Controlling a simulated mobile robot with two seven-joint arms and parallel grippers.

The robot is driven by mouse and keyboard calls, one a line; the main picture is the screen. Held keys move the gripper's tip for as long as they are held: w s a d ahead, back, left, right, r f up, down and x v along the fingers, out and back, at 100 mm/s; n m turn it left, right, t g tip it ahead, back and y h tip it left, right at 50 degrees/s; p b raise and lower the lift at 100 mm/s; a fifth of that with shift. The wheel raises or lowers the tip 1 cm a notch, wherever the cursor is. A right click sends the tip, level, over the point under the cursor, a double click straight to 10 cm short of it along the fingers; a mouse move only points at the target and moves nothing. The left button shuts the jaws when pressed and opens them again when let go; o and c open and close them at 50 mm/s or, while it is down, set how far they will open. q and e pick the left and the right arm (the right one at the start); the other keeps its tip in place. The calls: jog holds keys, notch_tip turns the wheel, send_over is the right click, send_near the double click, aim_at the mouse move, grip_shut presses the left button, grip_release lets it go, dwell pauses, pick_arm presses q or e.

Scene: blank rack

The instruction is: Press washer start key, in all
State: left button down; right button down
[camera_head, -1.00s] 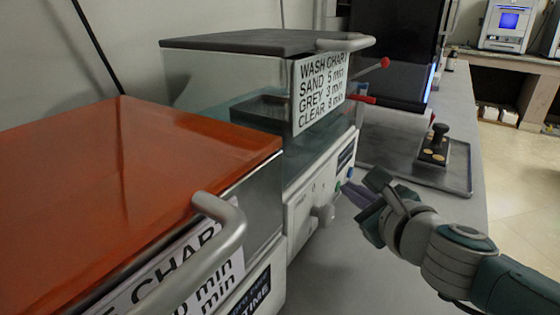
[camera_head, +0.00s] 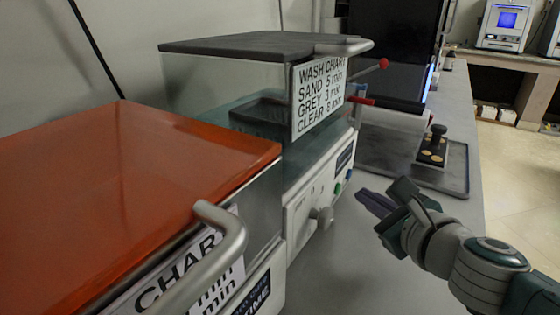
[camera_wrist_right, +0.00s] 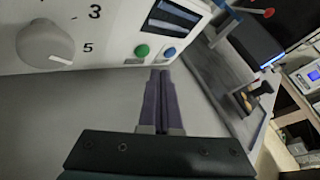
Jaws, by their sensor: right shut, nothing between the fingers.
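The washer (camera_head: 305,195) is a box with a clear tank, a dark lid and a white front panel carrying a dial (camera_head: 322,216). A green key (camera_head: 337,189) and a blue key (camera_head: 349,174) sit on that panel. In the right wrist view the green key (camera_wrist_right: 142,50) and blue key (camera_wrist_right: 170,52) show beside the dial (camera_wrist_right: 46,43), below a dark display (camera_wrist_right: 172,17). My right gripper (camera_head: 362,196) is shut and empty, its tips apart from the panel in the head view. In the wrist view its fingertips (camera_wrist_right: 160,73) appear just below the two keys. My left gripper is not in view.
An orange-lidded unit (camera_head: 140,190) with a grey handle (camera_head: 215,245) stands at the near left. The wash chart (camera_head: 318,92) is on the washer's tank. A grey tray (camera_head: 455,175) with a black-handled tool (camera_head: 434,145) lies behind my right gripper. The grey counter (camera_head: 345,270) before the washer is clear.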

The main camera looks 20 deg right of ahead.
jog(key=shift+s+d, duration=1.2)
jog(key=shift+s, duration=0.25)
